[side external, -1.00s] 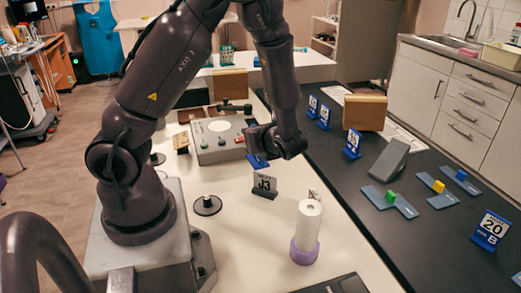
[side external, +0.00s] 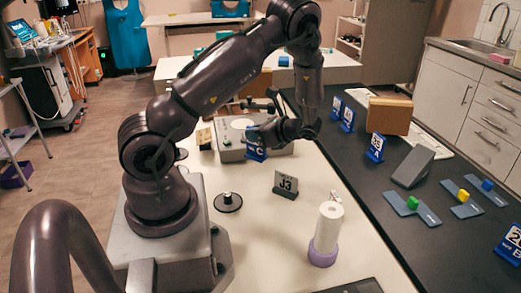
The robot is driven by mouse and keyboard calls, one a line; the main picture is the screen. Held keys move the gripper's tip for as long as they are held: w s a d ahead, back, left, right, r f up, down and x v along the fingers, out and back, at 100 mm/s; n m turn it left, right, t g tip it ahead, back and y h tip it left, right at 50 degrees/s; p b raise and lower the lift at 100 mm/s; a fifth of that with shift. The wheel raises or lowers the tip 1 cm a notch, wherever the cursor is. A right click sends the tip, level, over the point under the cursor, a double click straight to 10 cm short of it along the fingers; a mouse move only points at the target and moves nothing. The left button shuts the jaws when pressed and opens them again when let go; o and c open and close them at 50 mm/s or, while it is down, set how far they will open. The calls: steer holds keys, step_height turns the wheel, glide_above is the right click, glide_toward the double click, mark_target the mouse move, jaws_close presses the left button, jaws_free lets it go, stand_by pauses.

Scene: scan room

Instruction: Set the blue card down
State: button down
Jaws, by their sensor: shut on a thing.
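My gripper (side external: 264,131) is shut on a blue card (side external: 254,148) marked with a white C. The card hangs upright in front of the grey control box (side external: 229,143) on the white table (side external: 248,229). I cannot tell whether its lower edge touches the table. Other blue cards stand on the black bench: two at the far end (side external: 336,107) (side external: 348,118), one nearer (side external: 376,147), and one at the right edge (side external: 509,244). A grey card marked J3 (side external: 286,185) stands on the white table.
A white roll (side external: 328,228) on a purple base and a black round weight (side external: 228,202) stand on the white table. The black bench (side external: 400,240) holds a cardboard box (side external: 389,115), a grey wedge (side external: 412,165) and grey plates with coloured blocks. The white table's front middle is clear.

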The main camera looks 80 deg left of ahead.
mark_target(254, 153)
steer(key=shift+w+a+f, duration=0.35)
steer(key=shift+a+f, duration=0.05)
steer(key=shift+f, duration=0.75)
steer(key=shift+w+a+f, duration=0.3)
steer(key=shift+a+f, duration=0.15)
steer(key=shift+f, duration=0.65)
steer(key=shift+w+a+f, duration=0.35)
steer(key=shift+a+f, duration=0.05)
steer(key=shift+f, duration=0.75)
steer(key=c, duration=1.2)
jaws_free()
steer(key=shift+f, duration=0.15)
steer(key=shift+o, duration=0.2)
